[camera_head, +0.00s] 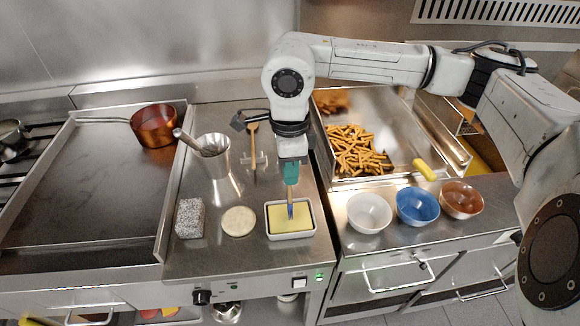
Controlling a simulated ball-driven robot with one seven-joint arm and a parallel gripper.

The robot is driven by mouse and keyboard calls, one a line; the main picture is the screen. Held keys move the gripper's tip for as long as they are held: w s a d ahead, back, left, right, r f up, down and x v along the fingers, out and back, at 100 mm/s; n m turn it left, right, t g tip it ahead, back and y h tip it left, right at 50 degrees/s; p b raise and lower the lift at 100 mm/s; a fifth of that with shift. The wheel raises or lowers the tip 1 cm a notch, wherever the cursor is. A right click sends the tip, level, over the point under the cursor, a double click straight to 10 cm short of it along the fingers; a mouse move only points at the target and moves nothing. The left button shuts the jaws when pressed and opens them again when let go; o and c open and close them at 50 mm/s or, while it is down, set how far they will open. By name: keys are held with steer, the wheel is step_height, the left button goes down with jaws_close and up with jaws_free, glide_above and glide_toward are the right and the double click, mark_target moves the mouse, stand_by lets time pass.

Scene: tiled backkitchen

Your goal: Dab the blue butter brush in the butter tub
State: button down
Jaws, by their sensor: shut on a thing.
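My gripper (291,166) points down over the steel counter and is shut on the butter brush (290,195). The brush hangs upright, with a wooden handle and a blue lower end. The butter tub (292,235) is a white rectangular dish filled with yellow butter. The blue end of the brush overlaps the butter's upper middle in the picture. From this angle I cannot tell whether the bristles touch the butter or hover just above it.
Left of the tub are a pale round disc (238,221) and a grey speckled block (189,218). Behind stands a metal cup (213,156). A white bowl (369,212), a blue bowl (417,206) and a fries tray (400,150) are to the right. A copper pan (154,127) sits on the griddle (95,185).

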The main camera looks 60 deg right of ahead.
steer(key=shift+f+b, duration=0.65)
steer(key=shift+b, duration=0.5)
stand_by(2.9)
steer(key=shift+r+p, duration=1.1)
steer(key=shift+r, duration=2.5)
